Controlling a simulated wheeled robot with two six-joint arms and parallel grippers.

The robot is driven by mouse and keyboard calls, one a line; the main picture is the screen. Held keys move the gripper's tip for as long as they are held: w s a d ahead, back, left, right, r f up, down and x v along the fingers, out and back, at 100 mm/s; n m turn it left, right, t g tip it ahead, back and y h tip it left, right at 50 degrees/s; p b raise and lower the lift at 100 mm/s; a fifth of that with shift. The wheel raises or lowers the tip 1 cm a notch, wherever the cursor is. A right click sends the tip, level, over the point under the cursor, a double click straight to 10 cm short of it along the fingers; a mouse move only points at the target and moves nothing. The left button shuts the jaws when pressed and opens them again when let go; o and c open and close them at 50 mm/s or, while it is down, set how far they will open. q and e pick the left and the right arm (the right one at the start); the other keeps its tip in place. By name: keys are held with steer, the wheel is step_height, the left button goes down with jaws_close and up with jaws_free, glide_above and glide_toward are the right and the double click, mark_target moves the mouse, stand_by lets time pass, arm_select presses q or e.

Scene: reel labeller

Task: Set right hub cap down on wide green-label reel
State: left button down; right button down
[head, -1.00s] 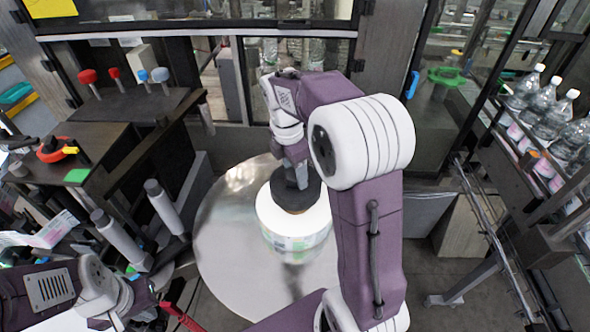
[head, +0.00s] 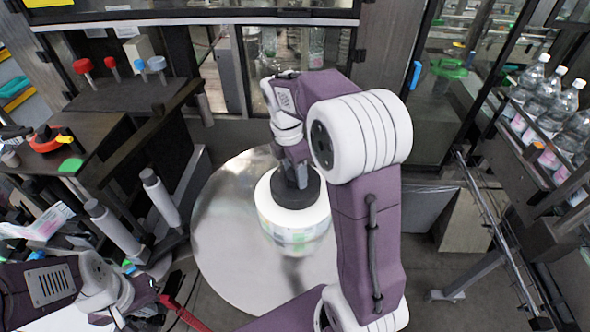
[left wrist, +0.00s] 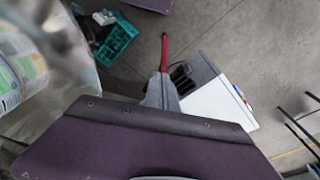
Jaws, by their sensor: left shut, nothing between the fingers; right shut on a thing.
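The wide reel (head: 268,215), white on top with pale green and other label patches on its side, lies on a round shiny metal table. A black round hub cap (head: 312,191) is over the middle of its top. My right gripper (head: 298,180) is shut on the cap from above. I cannot tell whether the cap touches the reel; the gripper and arm hide part of both.
The metal table (head: 222,240) has bare room around the reel. Grey posts (head: 160,198) stand to its left. A dark bench (head: 75,160) is further left. Bottles (head: 545,100) line a conveyor at right. A teal crate (left wrist: 116,40) shows in the left wrist view.

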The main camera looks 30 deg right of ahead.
steer(key=shift+f, duration=0.15)
steer(key=shift+c, duration=2.4)
jaws_free()
steer(key=r, duration=0.6)
steer(key=a+r, duration=0.1)
steer(key=r, duration=0.2)
steer(key=shift+s+b, duration=0.1)
steer(key=shift+b, duration=0.25)
